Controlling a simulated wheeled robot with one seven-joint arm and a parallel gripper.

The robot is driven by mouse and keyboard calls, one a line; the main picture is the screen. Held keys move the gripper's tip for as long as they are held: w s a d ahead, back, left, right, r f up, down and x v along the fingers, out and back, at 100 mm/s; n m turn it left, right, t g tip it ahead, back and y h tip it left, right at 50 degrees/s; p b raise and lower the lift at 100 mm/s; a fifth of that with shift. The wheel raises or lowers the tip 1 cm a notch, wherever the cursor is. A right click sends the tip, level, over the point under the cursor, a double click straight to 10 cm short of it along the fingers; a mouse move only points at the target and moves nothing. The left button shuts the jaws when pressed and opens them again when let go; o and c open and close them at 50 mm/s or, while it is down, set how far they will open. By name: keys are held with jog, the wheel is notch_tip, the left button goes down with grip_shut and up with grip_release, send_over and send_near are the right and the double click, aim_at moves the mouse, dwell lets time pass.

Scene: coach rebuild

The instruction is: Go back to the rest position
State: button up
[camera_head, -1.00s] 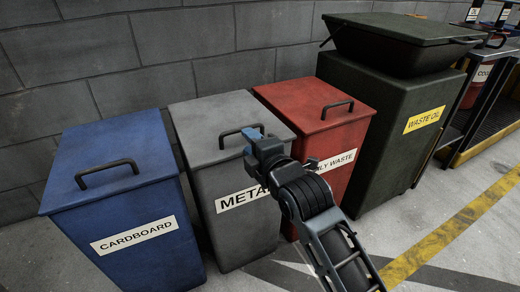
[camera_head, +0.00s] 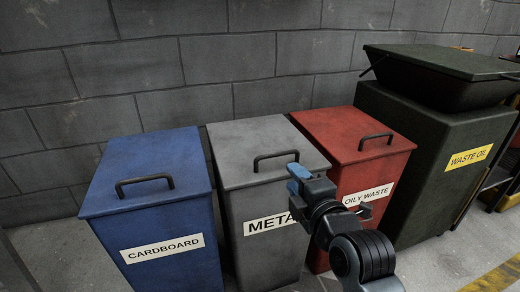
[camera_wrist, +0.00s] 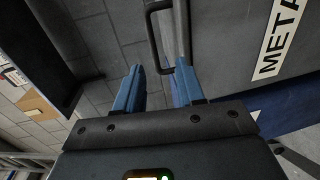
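My gripper (camera_head: 297,168) is raised in front of the grey METAL bin (camera_head: 262,235), near its right front corner in the head view. In the wrist view its two blue fingers (camera_wrist: 157,85) stand apart with nothing held between them. The dark lid handle of the METAL bin (camera_wrist: 155,35) shows just beyond the fingertips; I cannot tell how far away it is. My arm covers part of the METAL label and the front of the red OILY WASTE bin (camera_head: 345,140). All bin lids look closed.
The blue CARDBOARD bin (camera_head: 145,215) stands at the left and the dark WASTE OIL container (camera_head: 425,150) at the right. A grey block wall (camera_head: 260,60) runs behind. Free floor (camera_head: 440,265) with a yellow line lies at the lower right.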

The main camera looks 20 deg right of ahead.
jog(key=s+a+f+m+h, duration=0.1)
jog(key=s+a+f+m, duration=0.25)
jog(key=s+m, duration=0.45)
jog(key=s+a+f+m, duration=0.3)
jog(key=s+f+m, duration=0.1)
jog(key=s, duration=0.8)
jog(key=s+d+r+m+g+y, duration=0.1)
jog(key=s+d+m, duration=0.2)
jog(key=s, duration=0.8)
jog(key=s+d+r+m+g, duration=0.1)
jog(key=s+d+r+m, duration=0.15)
jog(key=s, duration=0.85)
notch_tip(320, 180, up, 30)
jog(key=p, duration=3)
jog(key=shift+s+d+p, duration=0.2)
jog(key=shift+d+p, duration=0.15)
jog(key=shift+m, duration=0.25)
